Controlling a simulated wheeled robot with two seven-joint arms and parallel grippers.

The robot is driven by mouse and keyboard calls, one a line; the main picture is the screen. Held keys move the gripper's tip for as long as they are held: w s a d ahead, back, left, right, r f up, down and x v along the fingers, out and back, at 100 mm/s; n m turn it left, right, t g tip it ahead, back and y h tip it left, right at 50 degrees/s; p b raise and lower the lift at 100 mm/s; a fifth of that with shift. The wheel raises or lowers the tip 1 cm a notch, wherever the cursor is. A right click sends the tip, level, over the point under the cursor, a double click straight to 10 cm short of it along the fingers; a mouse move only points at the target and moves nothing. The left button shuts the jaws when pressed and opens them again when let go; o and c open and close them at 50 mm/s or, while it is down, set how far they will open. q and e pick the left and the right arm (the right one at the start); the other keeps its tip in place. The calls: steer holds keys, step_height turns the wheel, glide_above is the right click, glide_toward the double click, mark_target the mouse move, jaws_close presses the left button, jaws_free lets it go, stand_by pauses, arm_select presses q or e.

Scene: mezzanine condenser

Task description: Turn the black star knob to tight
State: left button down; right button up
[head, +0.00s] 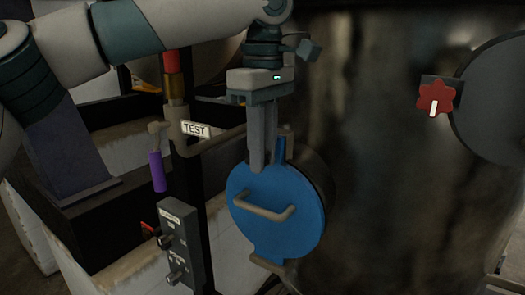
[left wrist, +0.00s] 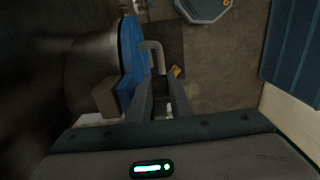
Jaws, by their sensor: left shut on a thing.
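My left gripper (head: 263,165) points down in front of the top lug of the round blue cover (head: 275,220). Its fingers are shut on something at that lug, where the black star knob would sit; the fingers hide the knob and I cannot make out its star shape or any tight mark. In the left wrist view the fingers (left wrist: 160,82) reach toward the blue cover's edge (left wrist: 129,60), beside a brown block (left wrist: 106,97). My right gripper is not in view.
The blue cover has a grey bar handle (head: 263,209). A red star knob (head: 437,96) with a white mark sits by a dark round cover (head: 495,100) at right. Left are a TEST tag (head: 196,130), a purple-sleeved lever (head: 157,171) and a grey switch box (head: 179,242).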

arm_select(q)
steer(key=shift+s+d+f+t+y, duration=0.1)
steer(key=shift+d+t+y, duration=0.05)
steer(key=shift+t+y, duration=0.55)
steer(key=y, duration=0.1)
steer(key=t+y+b, duration=0.1)
steer(key=shift+d+f+t+y, duration=0.1)
steer(key=shift+f+t+y, duration=0.2)
steer(key=shift+s+t+y+b, duration=0.1)
steer(key=shift+t+y+b, duration=0.25)
steer(key=shift+t+y, duration=0.35)
steer(key=c, duration=1.9)
jaws_free()
steer(key=shift+o, duration=0.2)
steer(key=shift+g, duration=0.3)
